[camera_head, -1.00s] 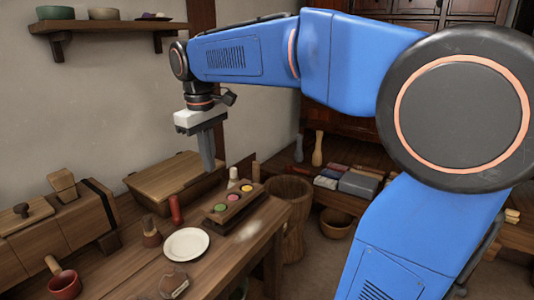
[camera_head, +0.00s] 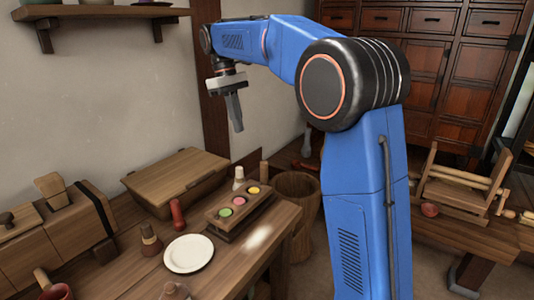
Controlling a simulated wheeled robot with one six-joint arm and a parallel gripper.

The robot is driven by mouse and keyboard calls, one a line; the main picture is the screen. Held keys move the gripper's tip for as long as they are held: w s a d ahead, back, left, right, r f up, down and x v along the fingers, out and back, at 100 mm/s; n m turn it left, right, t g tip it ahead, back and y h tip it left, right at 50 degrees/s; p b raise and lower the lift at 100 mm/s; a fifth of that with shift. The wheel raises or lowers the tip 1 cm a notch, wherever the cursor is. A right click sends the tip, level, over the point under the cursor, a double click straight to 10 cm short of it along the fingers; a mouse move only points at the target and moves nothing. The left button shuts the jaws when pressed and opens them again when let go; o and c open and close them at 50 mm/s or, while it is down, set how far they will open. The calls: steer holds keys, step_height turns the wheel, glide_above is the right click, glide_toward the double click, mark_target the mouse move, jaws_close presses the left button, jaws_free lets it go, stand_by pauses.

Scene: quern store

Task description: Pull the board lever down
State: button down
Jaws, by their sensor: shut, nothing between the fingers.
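My gripper (camera_head: 237,124) hangs from my blue arm with its fingers pointing down. It is shut and empty, in the air above and behind the wooden table (camera_head: 268,240). A dark wooden board (camera_head: 221,226) with pink, green and yellow round pieces stands on the table, below the gripper and apart from it. A red upright piece (camera_head: 177,213) stands left of the board. I cannot tell for sure which piece is the board lever.
A white plate (camera_head: 188,254) lies in front of the board. A wooden box (camera_head: 178,178) sits behind, and a brown-handled brush-like piece (camera_head: 150,238) stands left. A wall shelf (camera_head: 100,11) is at upper left. A wooden tub (camera_head: 297,225) stands beyond the table.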

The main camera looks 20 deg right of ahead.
steer(key=shift+w+d, duration=0.15)
glide_toward(264, 176)
steer(key=w+f, duration=0.3)
steer(key=f, duration=0.1)
steer(key=shift+s+r, duration=0.1)
steer(key=shift+s, duration=0.35)
steer(key=shift+s, duration=0.1)
stand_by(0.5)
